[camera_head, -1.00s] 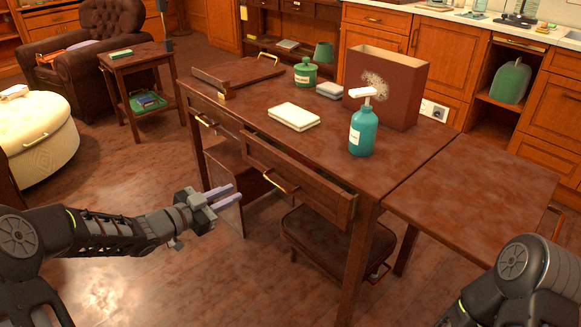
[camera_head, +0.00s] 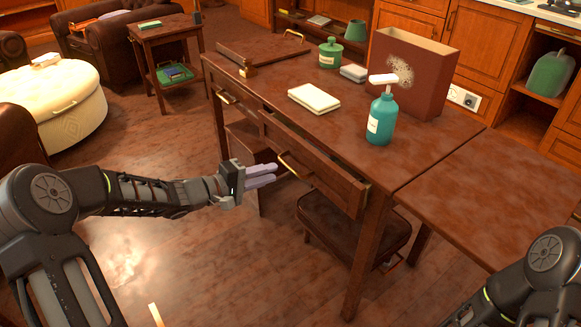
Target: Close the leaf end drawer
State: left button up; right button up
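The leaf end drawer (camera_head: 330,181) is in the long side of the brown table (camera_head: 345,125), at the end by the side leaf (camera_head: 500,195). It stands partly pulled out. Its brass handle (camera_head: 291,166) is on the front. My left gripper (camera_head: 276,174) is in front of the drawer, with its pale fingers pointing right towards the handle area. The fingers lie close together and look shut, with nothing between them. I cannot tell whether the tips touch the drawer front. My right arm shows at the lower right; its gripper is out of view.
On the table are a teal pump bottle (camera_head: 380,122), a white book (camera_head: 314,98), a green jar (camera_head: 330,54) and a dark red box (camera_head: 412,75). A brown stool (camera_head: 352,230) stands under the table. Open floor (camera_head: 230,265) lies in front.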

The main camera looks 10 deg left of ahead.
aim_at(290, 165)
pick_arm(q)
jog(key=b+x, duration=0.3)
jog(key=x, duration=0.5)
jog(key=shift+c, duration=0.2)
grip_shut()
dwell(1.3)
